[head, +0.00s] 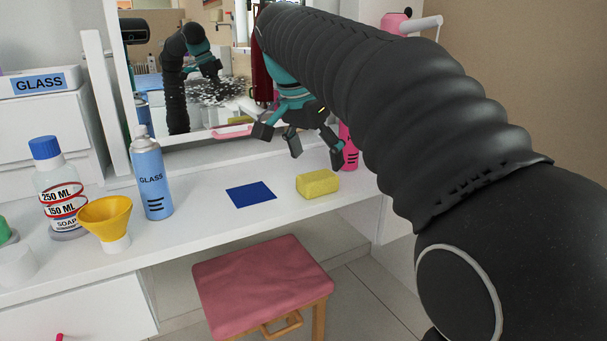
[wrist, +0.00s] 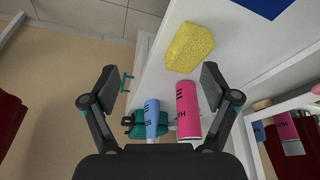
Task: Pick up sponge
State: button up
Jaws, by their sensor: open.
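A yellow sponge (head: 318,183) lies on the white dressing table near its front edge, right of a dark blue square (head: 251,194). In the wrist view the sponge (wrist: 189,47) is at upper middle, beyond the fingertips and a little right of centre. My gripper (head: 300,143) is open and empty, above the table and behind the sponge in the head view. In the wrist view its two fingers (wrist: 158,82) are spread wide, with no contact with the sponge.
A pink bottle (wrist: 188,110) and a blue bottle (wrist: 152,118) appear between my fingers in the wrist view. A blue spray can (head: 152,178), yellow funnel (head: 105,215) and soap bottle (head: 57,190) stand left. A mirror (head: 215,75) stands behind; a pink stool (head: 262,280) is below.

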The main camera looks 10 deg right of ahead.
aim_at(317, 176)
jog(key=w+a+r+m+h+p, duration=0.1)
jog(key=w+a+r+m, duration=0.25)
jog(key=w, duration=0.25)
jog(key=shift+m+g, duration=0.4)
jog(key=shift+m, duration=0.05)
jog(key=b+x, duration=0.1)
jog(key=x, duration=0.3)
jog(key=d+b+x, duration=0.1)
jog(key=x, duration=0.3)
jog(key=shift+w+r, duration=0.15)
jog(key=shift+r, duration=0.05)
jog(key=shift+b+x, duration=0.55)
jog(key=shift+x, duration=2.25)
jog(key=shift+d, duration=0.15)
jog(key=c, duration=0.9)
